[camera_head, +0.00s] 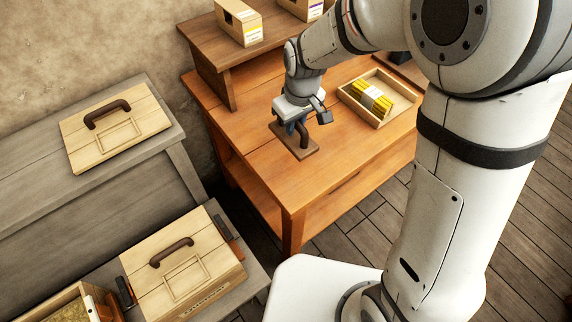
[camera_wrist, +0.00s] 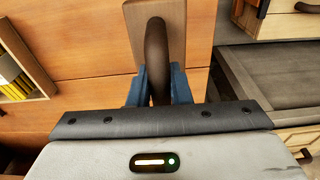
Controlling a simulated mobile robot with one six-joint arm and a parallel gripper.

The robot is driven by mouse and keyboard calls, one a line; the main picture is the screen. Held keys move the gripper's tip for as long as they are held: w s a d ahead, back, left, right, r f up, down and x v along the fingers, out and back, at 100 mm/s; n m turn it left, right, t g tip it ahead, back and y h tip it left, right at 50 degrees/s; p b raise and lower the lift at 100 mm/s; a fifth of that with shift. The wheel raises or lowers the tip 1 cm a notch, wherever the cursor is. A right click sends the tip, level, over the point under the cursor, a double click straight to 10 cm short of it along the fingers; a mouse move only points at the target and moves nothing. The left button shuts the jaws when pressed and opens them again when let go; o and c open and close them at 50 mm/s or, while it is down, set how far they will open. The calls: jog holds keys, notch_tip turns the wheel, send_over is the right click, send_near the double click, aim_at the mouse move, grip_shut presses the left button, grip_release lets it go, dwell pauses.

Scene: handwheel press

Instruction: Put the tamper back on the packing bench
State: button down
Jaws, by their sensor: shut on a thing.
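The tamper (camera_head: 306,152) is a flat brown wooden block with a dark curved handle. It is on or just above the orange wooden bench (camera_head: 247,127), near its left side; I cannot tell whether its base touches the top. My gripper (camera_head: 296,127) is over it, pointing down, with blue fingers shut on the handle. In the wrist view the handle (camera_wrist: 156,45) stands between the two fingers of my gripper (camera_wrist: 157,80), and the wooden block lies flat beyond it. My gripper hides part of the handle.
A shallow wooden tray (camera_head: 353,99) with yellow contents sits right of the tamper. A raised shelf (camera_head: 212,62) with small boxes stands at the bench's back. A grey bench (camera_head: 40,205) with a handled wooden lid (camera_head: 80,145) and a handled wooden box (camera_head: 215,240) are at left.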

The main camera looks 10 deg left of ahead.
jog(key=shift+s+a+f, duration=0.2)
jog(key=shift+f, duration=0.2)
notch_tip(320, 180, down, 9)
jog(key=shift+w+p, duration=0.1)
jog(key=shift+p, duration=0.5)
jog(key=shift+f, duration=0.15)
jog(key=c, duration=1.3)
grip_release()
jog(key=shift+c, duration=0.2)
